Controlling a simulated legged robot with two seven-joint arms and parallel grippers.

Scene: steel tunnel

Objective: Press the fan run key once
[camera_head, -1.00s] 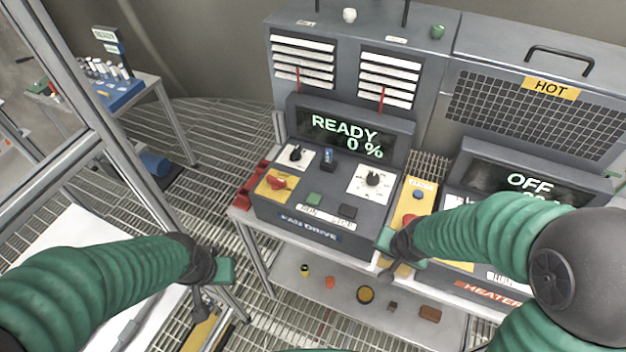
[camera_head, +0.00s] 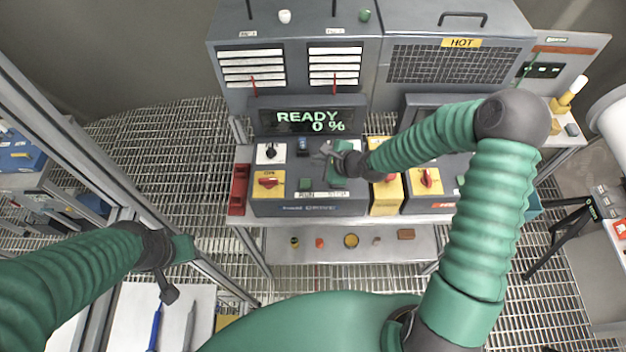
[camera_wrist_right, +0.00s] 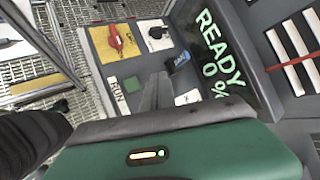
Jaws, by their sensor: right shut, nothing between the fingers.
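The fan drive console (camera_head: 310,207) stands in the middle of the head view, and its display (camera_head: 307,121) reads READY 0 %. The green run key (camera_head: 305,184) is on its sloped face, left of my right gripper. In the right wrist view the green key (camera_wrist_right: 131,84) sits beside the RUN label, apart from the fingers. My right gripper (camera_head: 327,149) is shut and empty, over the console's upper right part, hiding the dial there. Its fingers (camera_wrist_right: 155,92) point toward the blue switch. My left gripper (camera_head: 168,293) hangs at lower left, away from the console; its jaws are unclear.
A red rotary switch (camera_head: 268,183) on a yellow plate is left of the green key. A blue switch (camera_head: 303,146) is above it. A yellow box (camera_head: 386,196) and the heater console stand to the right. A frame post (camera_head: 60,110) stands at left.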

